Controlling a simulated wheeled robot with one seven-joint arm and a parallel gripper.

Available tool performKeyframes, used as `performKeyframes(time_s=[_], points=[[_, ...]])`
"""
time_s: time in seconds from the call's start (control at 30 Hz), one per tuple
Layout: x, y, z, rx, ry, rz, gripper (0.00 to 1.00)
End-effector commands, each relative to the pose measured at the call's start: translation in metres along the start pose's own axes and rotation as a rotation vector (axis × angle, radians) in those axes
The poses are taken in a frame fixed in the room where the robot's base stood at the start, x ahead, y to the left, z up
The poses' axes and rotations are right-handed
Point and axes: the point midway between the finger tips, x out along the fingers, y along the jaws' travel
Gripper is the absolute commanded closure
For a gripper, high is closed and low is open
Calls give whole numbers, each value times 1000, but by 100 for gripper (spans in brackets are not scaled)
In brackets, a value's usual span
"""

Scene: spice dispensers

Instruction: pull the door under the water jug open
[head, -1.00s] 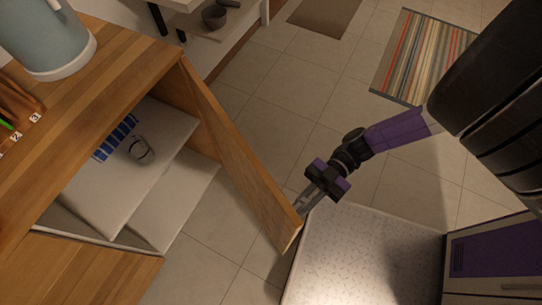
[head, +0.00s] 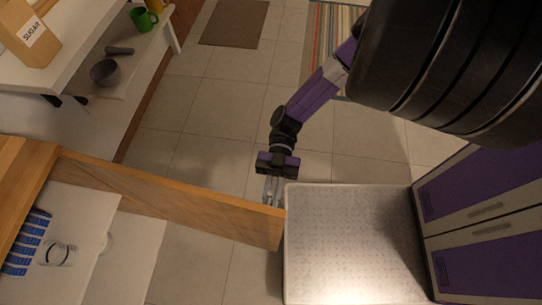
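The wooden door (head: 185,200) stands swung out wide from the cabinet at the left. Its free end reaches the middle of the picture. My gripper (head: 271,198) is at the door's outer side, close to that free end. Its two fingers point at the door and their tips meet its top edge in the picture. Whether they hold a handle there is hidden. The water jug is out of view now. The open cabinet shows a white shelf (head: 70,215) with a clear glass (head: 57,253) and a blue-patterned item (head: 27,245).
The wooden counter (head: 22,170) is at the left edge. Tiled floor (head: 215,100) lies open beyond the door. A brown mat (head: 234,22) lies farther off.

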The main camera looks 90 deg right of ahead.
Motion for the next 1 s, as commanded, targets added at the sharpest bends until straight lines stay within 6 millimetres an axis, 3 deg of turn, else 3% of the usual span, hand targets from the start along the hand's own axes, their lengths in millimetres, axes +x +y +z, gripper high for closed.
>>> performKeyframes(time_s=[0.23,0.27,0.37,0.73,1.0], points=[[0,0,2,1,-5,1,100],[0,0,2,1,-5,1,87],[0,0,2,1,-4,1,68],[-4,0,1,1,-3,1,68],[-44,0,3,2,-6,2,68]])
